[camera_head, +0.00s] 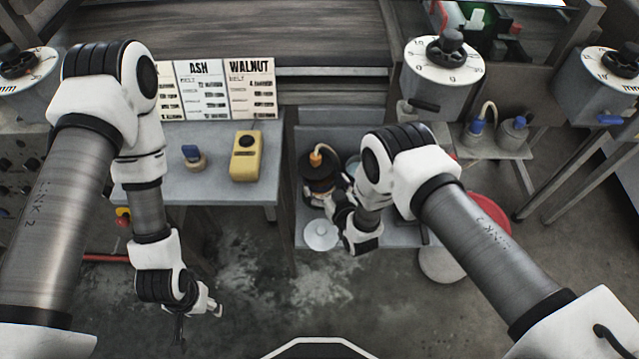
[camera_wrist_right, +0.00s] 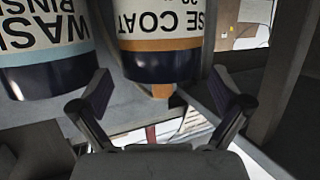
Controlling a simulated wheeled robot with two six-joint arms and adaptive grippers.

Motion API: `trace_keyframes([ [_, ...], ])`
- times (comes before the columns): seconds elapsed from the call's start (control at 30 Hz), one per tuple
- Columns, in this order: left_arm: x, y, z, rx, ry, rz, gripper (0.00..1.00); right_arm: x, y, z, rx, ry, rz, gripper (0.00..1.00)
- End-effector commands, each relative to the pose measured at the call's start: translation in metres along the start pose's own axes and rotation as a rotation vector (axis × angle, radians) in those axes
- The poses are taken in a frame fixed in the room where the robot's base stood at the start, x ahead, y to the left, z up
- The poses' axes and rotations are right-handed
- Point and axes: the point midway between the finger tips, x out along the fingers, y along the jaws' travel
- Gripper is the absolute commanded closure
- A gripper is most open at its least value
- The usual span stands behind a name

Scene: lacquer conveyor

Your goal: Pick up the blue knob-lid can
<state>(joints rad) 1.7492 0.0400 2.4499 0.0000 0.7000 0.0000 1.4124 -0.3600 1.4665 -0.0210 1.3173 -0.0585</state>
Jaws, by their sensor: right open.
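In the right wrist view, a white can with an orange-brown band (camera_wrist_right: 160,44), its upside-down label reading "SE COAT", shows beyond and between my open right fingers (camera_wrist_right: 165,92). To its left is a can with a pale blue band (camera_wrist_right: 45,55), lettered "WASH RINSE". Neither can's lid shows in this view, so I cannot tell whether either has a blue knob. In the head view, my right gripper (camera_head: 338,192) is beside a dark pot with an orange top (camera_head: 316,158). A pale blue rim (camera_head: 353,163) shows partly behind my arm. My left gripper (camera_head: 198,318) is open and empty.
A grey table (camera_head: 225,193) at left holds a yellow device (camera_head: 246,157) and a small blue-topped object (camera_head: 193,156). A white round lid-like thing (camera_head: 321,235) lies on the low grey shelf (camera_head: 305,215). A red-rimmed bin (camera_head: 492,212) is at right.

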Motion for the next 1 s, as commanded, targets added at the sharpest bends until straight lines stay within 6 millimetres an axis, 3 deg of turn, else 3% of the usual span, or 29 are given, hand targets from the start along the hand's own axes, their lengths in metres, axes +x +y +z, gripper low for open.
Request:
trace_keyframes([
  [0.27, -0.004, 0.000, 0.000, 0.000, 0.001, 0.000, 0.47, 0.043, -0.001, 0.001, 0.000, 0.000, 0.001, 0.00],
  [0.5, -0.004, 0.000, 0.000, 0.000, 0.001, 0.000, 0.47, 0.048, 0.000, 0.001, -0.001, -0.004, 0.001, 0.00],
  [0.53, -0.004, 0.000, 0.000, 0.000, 0.000, 0.000, 0.47, 0.048, 0.000, 0.001, -0.001, -0.004, 0.001, 0.04],
  [0.73, -0.004, 0.000, 0.000, 0.000, 0.000, 0.000, 0.47, 0.047, 0.000, 0.001, 0.000, -0.004, 0.001, 0.74],
  [0.77, -0.004, 0.000, 0.000, 0.000, 0.001, 0.000, 0.47, 0.048, 0.000, -0.001, -0.001, 0.000, 0.002, 0.79],
  [1.0, -0.004, 0.000, 0.000, 0.000, 0.001, 0.000, 0.47, 0.048, 0.000, -0.001, -0.001, 0.000, 0.002, 0.80],
])
